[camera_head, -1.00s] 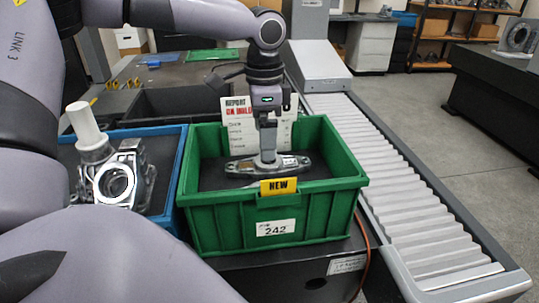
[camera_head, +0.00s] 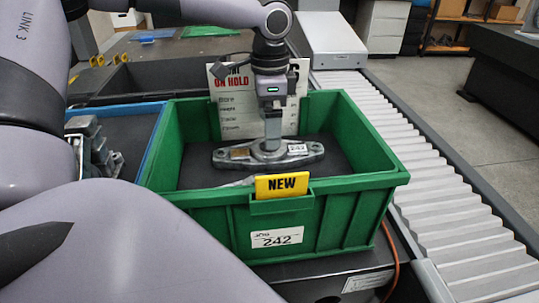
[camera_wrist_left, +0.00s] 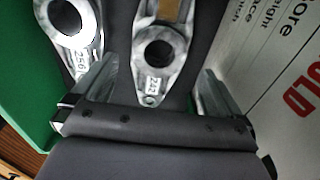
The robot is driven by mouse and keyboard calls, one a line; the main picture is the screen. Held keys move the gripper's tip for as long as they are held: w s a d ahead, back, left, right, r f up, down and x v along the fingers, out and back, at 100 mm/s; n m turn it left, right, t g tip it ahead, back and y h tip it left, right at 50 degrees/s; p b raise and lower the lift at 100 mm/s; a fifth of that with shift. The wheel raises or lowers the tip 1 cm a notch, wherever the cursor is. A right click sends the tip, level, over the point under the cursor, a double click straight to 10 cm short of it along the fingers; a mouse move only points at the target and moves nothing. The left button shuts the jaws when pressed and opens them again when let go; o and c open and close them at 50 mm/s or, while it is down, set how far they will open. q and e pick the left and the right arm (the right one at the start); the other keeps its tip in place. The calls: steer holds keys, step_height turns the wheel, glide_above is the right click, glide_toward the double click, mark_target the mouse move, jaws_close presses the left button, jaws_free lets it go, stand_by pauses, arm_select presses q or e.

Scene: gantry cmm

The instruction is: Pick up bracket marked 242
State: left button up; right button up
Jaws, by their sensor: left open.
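A grey metal bracket (camera_head: 235,155) with rounded ends lies in the green bin (camera_head: 335,210), whose front label reads 242. In the head view another bracket (camera_head: 238,183) is mostly hidden behind the bin's front wall. My left gripper (camera_head: 271,138) points down over the first bracket. It is open, its fingers (camera_wrist_left: 152,90) on either side of that bracket's tagged end. My right gripper is unseen.
A yellow NEW tag (camera_head: 282,186) sits on the bin's front rim. An ON HOLD sheet (camera_head: 232,105) stands at its back. A blue bin (camera_head: 148,172) with a metal casting (camera_head: 92,150) adjoins on the left. A roller conveyor (camera_head: 425,165) runs along the right.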

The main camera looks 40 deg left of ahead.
arm_select(q)
step_height(320, 180, down, 6)
steer(key=shift+s+r+b, duration=0.1)
steer(key=shift+r+b, duration=0.1)
steer(key=shift+b, duration=0.3)
steer(key=shift+c, duration=0.3)
steer(key=shift+r, duration=0.1)
steer(key=c, duration=1.4)
